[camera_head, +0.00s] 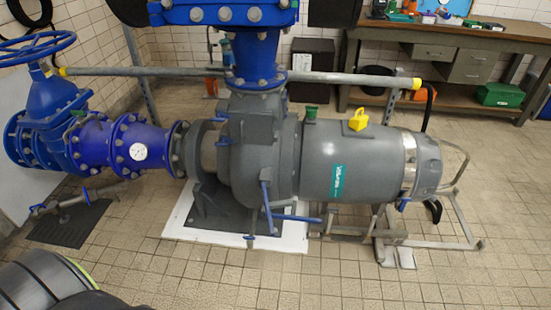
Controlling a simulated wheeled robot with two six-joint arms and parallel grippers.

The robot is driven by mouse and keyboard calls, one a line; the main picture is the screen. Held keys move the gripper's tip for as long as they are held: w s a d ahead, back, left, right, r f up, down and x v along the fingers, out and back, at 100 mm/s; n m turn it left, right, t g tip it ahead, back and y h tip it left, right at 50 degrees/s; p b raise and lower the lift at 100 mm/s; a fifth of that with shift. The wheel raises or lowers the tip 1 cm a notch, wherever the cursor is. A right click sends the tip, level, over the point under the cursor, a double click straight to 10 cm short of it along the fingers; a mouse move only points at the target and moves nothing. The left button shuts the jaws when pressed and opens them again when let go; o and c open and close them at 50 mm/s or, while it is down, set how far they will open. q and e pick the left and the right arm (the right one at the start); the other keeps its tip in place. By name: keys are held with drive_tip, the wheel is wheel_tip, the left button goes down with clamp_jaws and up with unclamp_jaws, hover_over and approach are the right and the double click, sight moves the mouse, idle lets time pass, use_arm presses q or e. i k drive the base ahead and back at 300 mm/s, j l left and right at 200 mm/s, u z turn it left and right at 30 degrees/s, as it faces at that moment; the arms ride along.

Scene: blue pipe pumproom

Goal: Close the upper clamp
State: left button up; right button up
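A large grey pump (252,150) with a cylindrical grey motor (345,160) stands in the middle of the room. On its front side, a blue lever (266,208) points up and a second blue lever (297,218) lies roughly level below it. A small blue part (403,203) shows under the motor's right end. I cannot tell which part is the upper clamp, or whether it is open. A yellow piece (358,120) sits on top of the motor. Neither of my grippers is in view.
Blue pipework with a handwheel valve (45,95) and a gauge (138,152) joins the pump at left. A metal frame (430,243) sticks out at right. A workbench (460,35) stands behind.

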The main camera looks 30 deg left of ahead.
sight(288, 202)
drive_tip(key=j+u, duration=0.7)
drive_tip(key=l, duration=0.1)
